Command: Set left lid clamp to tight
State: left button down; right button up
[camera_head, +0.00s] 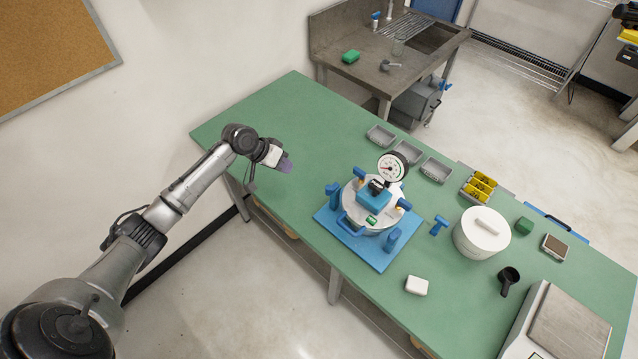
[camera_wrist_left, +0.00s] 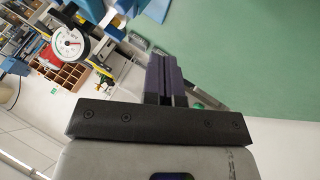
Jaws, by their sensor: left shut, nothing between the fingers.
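A round metal vessel with a pressure gauge (camera_head: 392,167) stands on a blue base plate (camera_head: 376,254) in the middle of the green table. Yellow-and-blue clamps sit at its lid: one at the left (camera_head: 359,174) and one at the right (camera_head: 404,205). Their exact settings are too small to tell. My left gripper (camera_head: 287,165) is shut and empty above the table, left of the vessel and apart from it. In the left wrist view its purple fingers (camera_wrist_left: 166,79) are together, and the gauge (camera_wrist_left: 69,44) shows at the upper left. My right gripper is not in view.
Blue upright posts (camera_head: 333,196) stand on the plate beside the vessel. Grey trays (camera_head: 381,135) lie behind it. A blue T-handled tool (camera_head: 439,225), a white round pot (camera_head: 481,234) and a white block (camera_head: 416,286) lie to the right. The table's left end is clear.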

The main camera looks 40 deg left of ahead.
pick_arm(q)
jog(key=shift+f, duration=0.1)
jog(key=w+d+f+p, duration=0.2)
jog(key=w+d+f, duration=0.3)
jog(key=d+f, duration=0.2)
jog(key=shift+w+d+f, duration=0.25)
jog(key=shift+d+f, duration=0.15)
jog(key=shift+d, duration=0.05)
jog(key=shift+d, duration=0.1)
dwell(0.4)
